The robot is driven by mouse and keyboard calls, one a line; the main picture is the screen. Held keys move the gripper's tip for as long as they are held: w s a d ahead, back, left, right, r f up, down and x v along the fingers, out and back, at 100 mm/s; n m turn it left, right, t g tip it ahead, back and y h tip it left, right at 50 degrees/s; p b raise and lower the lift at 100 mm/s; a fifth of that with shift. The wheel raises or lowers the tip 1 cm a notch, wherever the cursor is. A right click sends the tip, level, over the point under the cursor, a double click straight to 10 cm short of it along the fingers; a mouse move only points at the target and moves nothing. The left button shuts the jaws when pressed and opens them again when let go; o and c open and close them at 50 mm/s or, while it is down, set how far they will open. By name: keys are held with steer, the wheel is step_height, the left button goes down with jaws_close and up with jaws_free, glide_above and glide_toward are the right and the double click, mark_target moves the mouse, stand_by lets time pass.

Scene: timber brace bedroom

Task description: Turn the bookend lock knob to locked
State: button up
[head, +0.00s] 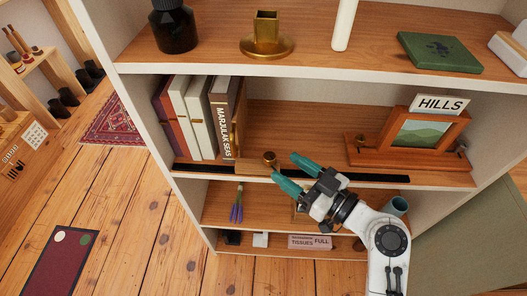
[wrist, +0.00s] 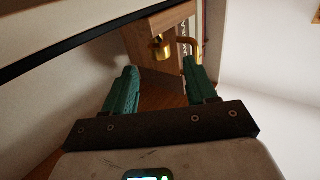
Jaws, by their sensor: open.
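The wooden bookend (head: 240,120) stands upright on the middle shelf, against the right end of a row of books. I cannot tell the lock setting.
Several books (head: 197,115) fill the middle shelf's left end. A wooden picture frame (head: 418,140) with a HILLS sign (head: 440,104) stands at its right. A black strip (head: 350,177) runs along the front edge. The upper shelf (head: 210,48) overhangs; a tissues box (head: 310,242) sits below.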

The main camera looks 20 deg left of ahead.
mark_target(270, 158)
steer(key=x, duration=0.8)
steer(key=shift+w+a, duration=0.1)
steer(key=shift+c, duration=0.3)
steer(key=shift+p, duration=0.3)
steer(key=c, duration=0.9)
